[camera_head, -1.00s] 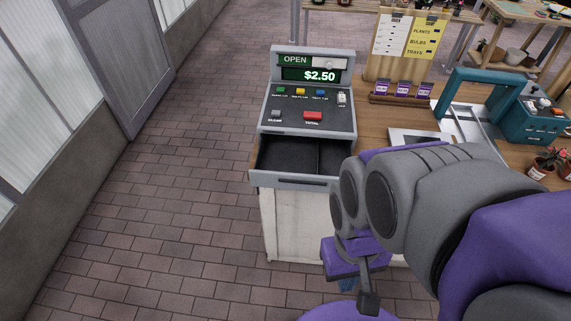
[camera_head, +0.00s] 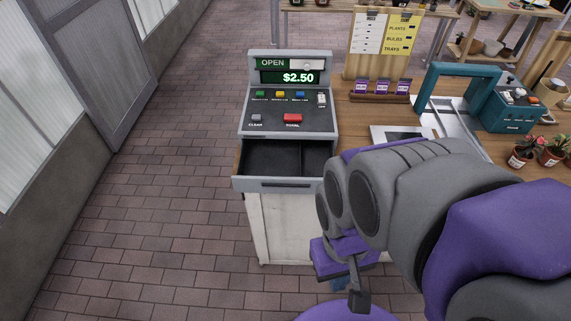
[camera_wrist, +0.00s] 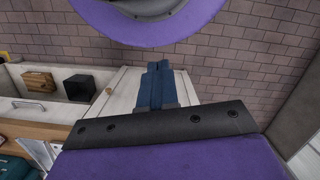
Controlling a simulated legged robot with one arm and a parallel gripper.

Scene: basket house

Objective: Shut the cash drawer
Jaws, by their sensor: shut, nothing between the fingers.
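The cash drawer (camera_head: 285,184) sticks out of the front of the grey cash register (camera_head: 290,97) in the head view. Its dark inside with a divider shows, and it looks empty. The register display reads OPEN and $2.50. My gripper (camera_wrist: 158,66) shows in the wrist view as two blue fingers shut together, with nothing between them, pointing down past a white cabinet front. In the head view only a bit of blue of my gripper (camera_head: 337,285) shows, low and to the right of the drawer front, apart from it. My arm hides part of the counter right of the drawer.
The wooden counter (camera_head: 359,116) holds a price board (camera_head: 383,43), seed packets (camera_head: 383,88), a teal machine (camera_head: 510,104) and potted plants (camera_head: 553,150). The brick floor (camera_head: 150,215) left of the register is clear.

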